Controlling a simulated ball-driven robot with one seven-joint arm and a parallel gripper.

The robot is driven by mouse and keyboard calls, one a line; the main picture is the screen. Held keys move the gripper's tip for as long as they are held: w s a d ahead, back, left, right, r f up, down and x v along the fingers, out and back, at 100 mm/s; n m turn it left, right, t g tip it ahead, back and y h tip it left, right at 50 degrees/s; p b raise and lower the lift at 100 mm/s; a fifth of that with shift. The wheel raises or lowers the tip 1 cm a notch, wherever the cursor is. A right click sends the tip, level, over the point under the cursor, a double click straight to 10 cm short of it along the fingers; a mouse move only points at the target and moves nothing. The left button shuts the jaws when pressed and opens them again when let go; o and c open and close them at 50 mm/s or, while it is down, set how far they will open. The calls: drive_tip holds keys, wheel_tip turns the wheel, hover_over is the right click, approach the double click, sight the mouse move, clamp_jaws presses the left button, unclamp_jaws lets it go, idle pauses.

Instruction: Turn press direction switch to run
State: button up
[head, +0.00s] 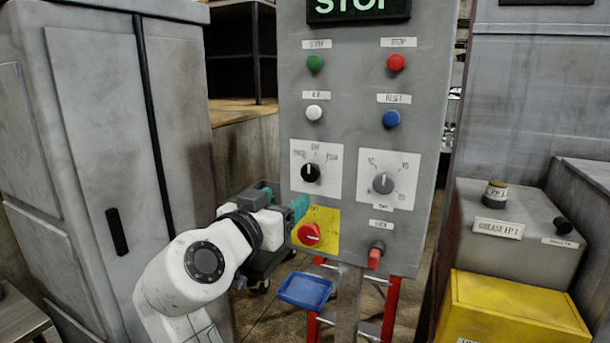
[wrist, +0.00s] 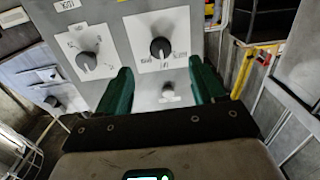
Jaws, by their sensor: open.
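The black rotary switch (head: 311,172) sits on a white plate at the left of the grey control panel. Its white mark points about straight up, toward the middle label; small labels flank it and are hard to read. My gripper (head: 300,207), with teal fingers, is below and left of this switch, near the panel face. In the wrist view, which shows the panel upside down, the black switch (wrist: 160,47) lies ahead, between and beyond the open fingertips (wrist: 160,70). Nothing is held.
A grey knob (head: 383,183) is right of the switch. A red knob on a yellow plate (head: 309,234) is below, close to my gripper. A white button (head: 314,113) is above. A red lock switch (head: 375,255) is lower right. A tall grey cabinet (head: 100,120) stands left.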

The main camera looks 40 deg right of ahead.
sight(309, 172)
drive_tip(key=shift+h, duration=0.3)
drive_tip(key=p+x, duration=0.1)
drive_tip(key=x, duration=0.2)
drive_tip(key=r+p+x, duration=0.1)
drive_tip(key=x, duration=0.3)
drive_tip(key=p+x, duration=0.1)
drive_tip(key=x, duration=0.2)
drive_tip(key=shift+w+d+r, duration=0.1)
drive_tip(key=shift+d+r, duration=0.05)
drive_tip(key=shift+r, duration=0.05)
drive_tip(key=shift+c, duration=0.5)
drive_tip(key=c, duration=0.9)
